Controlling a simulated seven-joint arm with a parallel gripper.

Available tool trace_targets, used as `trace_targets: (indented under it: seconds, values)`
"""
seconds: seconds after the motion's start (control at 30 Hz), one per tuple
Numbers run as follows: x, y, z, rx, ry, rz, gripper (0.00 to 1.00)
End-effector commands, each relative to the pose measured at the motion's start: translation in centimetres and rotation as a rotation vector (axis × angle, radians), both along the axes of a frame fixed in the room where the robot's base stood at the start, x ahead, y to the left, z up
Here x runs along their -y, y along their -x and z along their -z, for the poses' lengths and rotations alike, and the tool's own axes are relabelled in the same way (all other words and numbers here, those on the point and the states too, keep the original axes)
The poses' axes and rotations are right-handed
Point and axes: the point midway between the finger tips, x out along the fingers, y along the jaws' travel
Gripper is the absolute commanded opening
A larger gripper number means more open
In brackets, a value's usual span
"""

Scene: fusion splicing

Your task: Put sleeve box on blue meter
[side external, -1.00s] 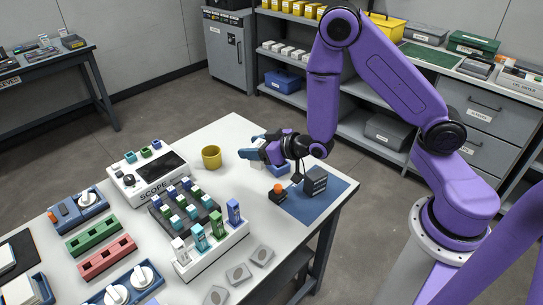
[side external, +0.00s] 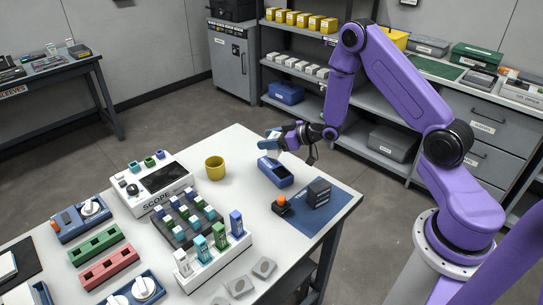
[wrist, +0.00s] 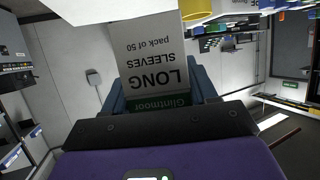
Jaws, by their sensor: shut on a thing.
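My gripper (side external: 272,144) is shut on the sleeve box and holds it above the far edge of the white table. In the wrist view the sleeve box (wrist: 155,60) is grey-white with a green band, upside-down lettering "LONG SLEEVES, pack of 50", between my fingers. In the side view it is small and partly hidden by my fingers. Another blue unit with white dials (side external: 138,291) is at the front. I cannot tell which is the meter.
A yellow mug (side external: 215,168) stands left of my gripper. A scope (side external: 150,186), a rack of small coloured boxes (side external: 215,262), green (side external: 95,247) and red (side external: 105,268) trays fill the left. A blue mat (side external: 318,222) carries a dark block and an orange-topped button.

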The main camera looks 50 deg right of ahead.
Motion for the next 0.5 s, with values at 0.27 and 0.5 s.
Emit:
trace_targets:
  seconds: [0.27,0.5]
  values:
    - [0.0,0.0,2.1,0.0,-0.001,0.0,0.26]
    - [0.0,0.0,4.6,0.0,0.0,0.001,0.26]
